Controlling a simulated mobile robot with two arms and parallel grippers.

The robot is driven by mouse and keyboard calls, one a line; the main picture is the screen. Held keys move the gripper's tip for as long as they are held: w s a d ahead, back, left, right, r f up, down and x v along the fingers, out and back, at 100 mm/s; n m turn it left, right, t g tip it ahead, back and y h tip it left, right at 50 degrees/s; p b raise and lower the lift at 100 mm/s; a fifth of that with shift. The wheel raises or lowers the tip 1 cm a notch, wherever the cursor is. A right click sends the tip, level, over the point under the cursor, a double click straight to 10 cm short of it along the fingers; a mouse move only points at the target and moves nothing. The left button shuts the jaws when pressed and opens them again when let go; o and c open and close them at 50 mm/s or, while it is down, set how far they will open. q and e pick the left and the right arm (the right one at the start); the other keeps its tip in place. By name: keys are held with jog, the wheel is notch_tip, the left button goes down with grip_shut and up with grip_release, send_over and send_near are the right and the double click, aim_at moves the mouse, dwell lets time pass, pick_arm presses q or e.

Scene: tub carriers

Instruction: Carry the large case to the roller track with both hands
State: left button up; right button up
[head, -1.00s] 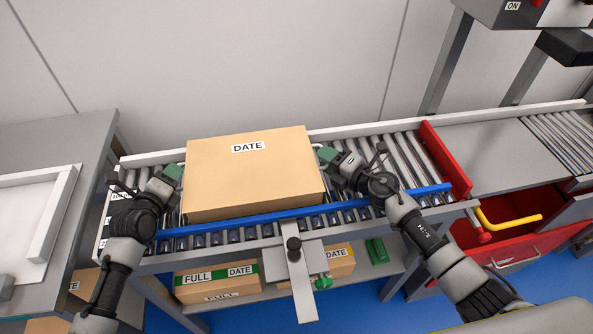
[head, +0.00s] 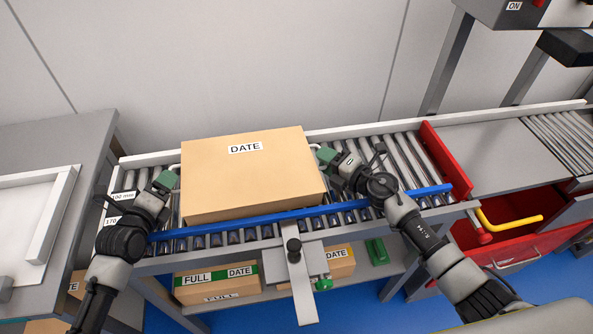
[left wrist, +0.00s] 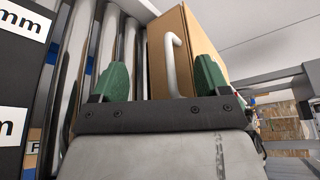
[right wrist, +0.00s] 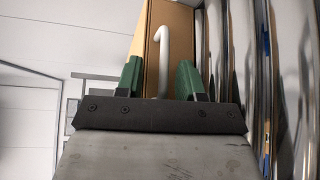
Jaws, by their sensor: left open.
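The large case (head: 250,178) is a tan box with a DATE label on top. It sits on the roller track (head: 398,160), behind the blue rail. My left gripper (head: 166,180) is at its left side, open, a little apart from the case. In the left wrist view the white left handle (left wrist: 173,62) stands between its spread green fingers. My right gripper (head: 326,156) is at the case's right side. In the right wrist view the white right handle (right wrist: 162,60) is between its green fingers, with gaps visible on both sides, so it looks open.
A blue rail (head: 400,195) runs along the track's front edge. A red stop (head: 445,160) crosses the track at the right. Cartons marked FULL (head: 217,284) lie on the shelf below. A white tray (head: 45,215) is on the left table.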

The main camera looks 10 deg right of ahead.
pick_arm(q)
jog(key=v, duration=0.4)
jog(key=shift+a+r, duration=0.1)
jog(key=shift+r, duration=0.05)
pick_arm(e)
jog(key=shift+s+r, duration=0.1)
jog(key=shift+s, duration=0.1)
jog(key=shift+w+d, duration=0.1)
pick_arm(q)
jog(key=shift+a, duration=0.1)
pick_arm(e)
jog(key=o, duration=0.8)
jog(key=d, duration=0.6)
jog(key=shift+s+d, duration=0.3)
jog(key=shift+d, duration=0.1)
